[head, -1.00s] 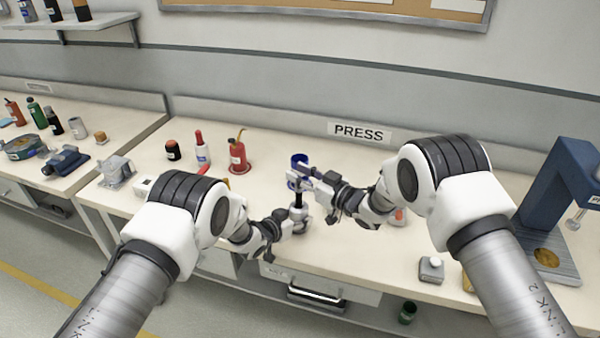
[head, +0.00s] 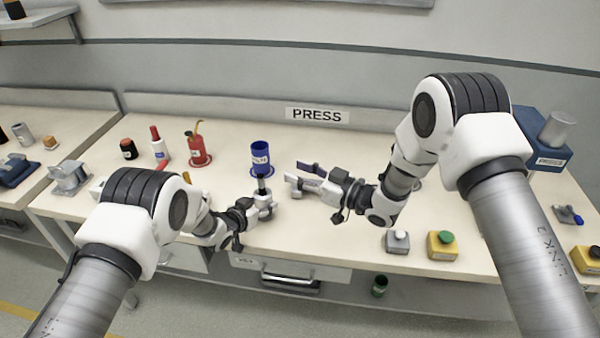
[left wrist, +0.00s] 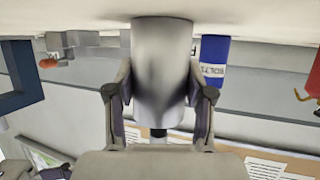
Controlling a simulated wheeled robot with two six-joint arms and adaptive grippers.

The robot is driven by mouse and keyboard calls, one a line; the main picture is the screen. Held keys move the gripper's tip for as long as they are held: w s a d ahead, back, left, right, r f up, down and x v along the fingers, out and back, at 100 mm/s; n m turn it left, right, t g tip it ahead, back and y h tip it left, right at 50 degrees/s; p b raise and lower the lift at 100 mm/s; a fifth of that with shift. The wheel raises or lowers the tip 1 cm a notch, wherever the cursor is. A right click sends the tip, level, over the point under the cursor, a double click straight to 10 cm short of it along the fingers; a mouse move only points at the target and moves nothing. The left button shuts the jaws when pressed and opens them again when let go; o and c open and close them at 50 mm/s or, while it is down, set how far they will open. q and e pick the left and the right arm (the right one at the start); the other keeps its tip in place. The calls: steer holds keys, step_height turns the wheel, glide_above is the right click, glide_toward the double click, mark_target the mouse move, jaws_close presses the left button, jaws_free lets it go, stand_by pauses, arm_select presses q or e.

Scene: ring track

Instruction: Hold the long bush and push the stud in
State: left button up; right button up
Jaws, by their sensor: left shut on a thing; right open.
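The long bush is a silver cylinder (left wrist: 162,70) seen between the fingers of my left gripper (left wrist: 160,92) in the left wrist view, which looks upside down. In the head view my left gripper (head: 266,203) is shut on it, low over the bench, and hides most of it. The stud (head: 262,186) is dark and sticks up from the top of the bush; its black end also shows in the left wrist view (left wrist: 158,133). How deep it sits I cannot tell. My right gripper (head: 292,172) is open and empty, to the right of the stud and apart from it.
A blue bolts cup (head: 261,158) stands just behind the stud. A red can (head: 199,152), a glue bottle (head: 159,149) and a dark jar (head: 129,149) stand back left. A green-button box (head: 442,246) and a grey box (head: 398,242) lie front right. A blue press (head: 540,155) stands far right.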

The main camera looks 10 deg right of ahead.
stand_by(0.3)
arm_select(q)
steer(key=o, duration=1.4)
